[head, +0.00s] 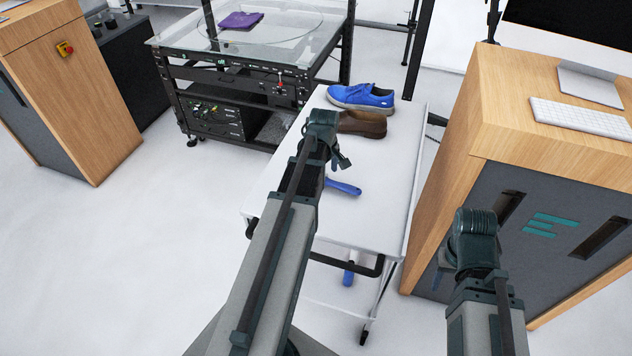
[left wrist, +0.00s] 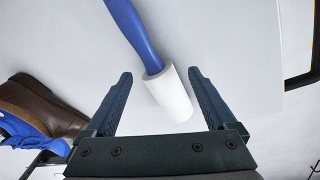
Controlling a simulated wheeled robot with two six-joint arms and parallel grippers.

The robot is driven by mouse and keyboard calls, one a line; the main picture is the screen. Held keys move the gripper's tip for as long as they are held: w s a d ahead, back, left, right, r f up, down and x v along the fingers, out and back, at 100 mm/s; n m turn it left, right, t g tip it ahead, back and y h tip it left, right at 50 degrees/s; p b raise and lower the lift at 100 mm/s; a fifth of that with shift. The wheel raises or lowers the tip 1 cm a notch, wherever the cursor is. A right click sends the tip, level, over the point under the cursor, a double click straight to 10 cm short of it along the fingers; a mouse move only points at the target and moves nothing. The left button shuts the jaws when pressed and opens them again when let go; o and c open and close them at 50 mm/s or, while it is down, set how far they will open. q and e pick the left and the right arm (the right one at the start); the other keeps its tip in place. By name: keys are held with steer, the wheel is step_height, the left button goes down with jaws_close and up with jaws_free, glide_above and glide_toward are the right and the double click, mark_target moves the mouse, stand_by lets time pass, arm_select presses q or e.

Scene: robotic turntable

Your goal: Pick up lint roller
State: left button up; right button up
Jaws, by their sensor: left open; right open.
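The lint roller (head: 343,187) lies on the white cart top, its blue handle showing in the head view and its roll hidden behind my left arm. In the left wrist view its blue handle (left wrist: 132,32) and white roll (left wrist: 172,95) show. My left gripper (left wrist: 160,76) is open, with the roll between its two fingers and a gap on each side. In the head view my left gripper (head: 338,160) is over the cart, partly hidden by its wrist. My right gripper (head: 443,262) is open beside the wooden cabinet, mostly hidden by its wrist.
A blue shoe (head: 362,97) and a brown shoe (head: 362,124) stand at the cart's far end. The cart top (head: 376,215) is clear near the roller. Another blue-handled item (head: 349,272) shows below the cart top. A wooden cabinet (head: 475,105) stands close on the right.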

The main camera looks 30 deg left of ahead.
mark_target(326, 181)
arm_select(q)
steer(key=f+b, duration=0.2)
steer(key=f, duration=0.1)
steer(key=shift+w+f+b, duration=0.3)
steer(key=shift+w+b, duration=0.05)
steer(key=shift+r, duration=0.1)
jaws_close()
